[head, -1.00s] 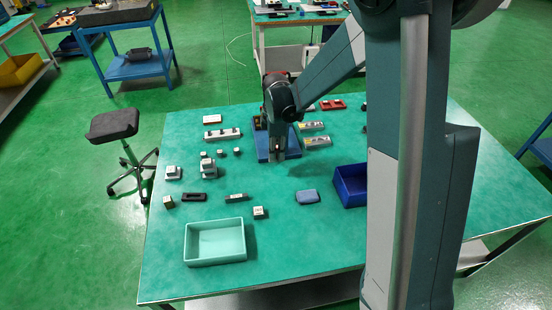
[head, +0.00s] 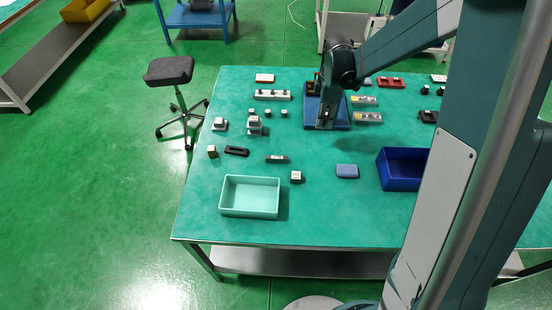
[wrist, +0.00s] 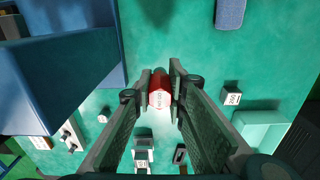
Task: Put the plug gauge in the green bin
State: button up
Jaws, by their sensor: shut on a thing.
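My gripper (wrist: 160,90) is shut on a red cylinder with a white-lettered end face, which I take as the plug gauge (wrist: 159,96). In the head view my gripper (head: 326,122) is over the blue stand at the middle back of the table, and the gauge cannot be made out there. The green bin (head: 248,213) is a pale mint open tray at the front left of the table, empty. It also shows at the right of the wrist view (wrist: 265,117), away from my gripper.
The blue stand (head: 343,122) is close beside my gripper. A dark blue bin (head: 402,184) stands at the right. A small cube (head: 297,177), a blue-grey block (head: 347,171) and a dark bar (head: 276,159) lie between stand and front. Small metal parts lie left of the stand.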

jog(key=s+a+n, duration=0.5)
jog(key=s+a, duration=2.1)
jog(key=s, duration=0.2)
jog(key=shift+r, duration=0.45)
jog(key=shift+f, duration=0.1)
jog(key=b, duration=0.2)
send_over(251, 200)
jog(key=shift+f, duration=2.85)
jog(key=shift+f, duration=0.1)
jog(key=shift+f, duration=1.95)
jog(key=shift+f+b, duration=0.2)
jog(key=shift+b, duration=0.2)
jog(key=o, duration=0.9)
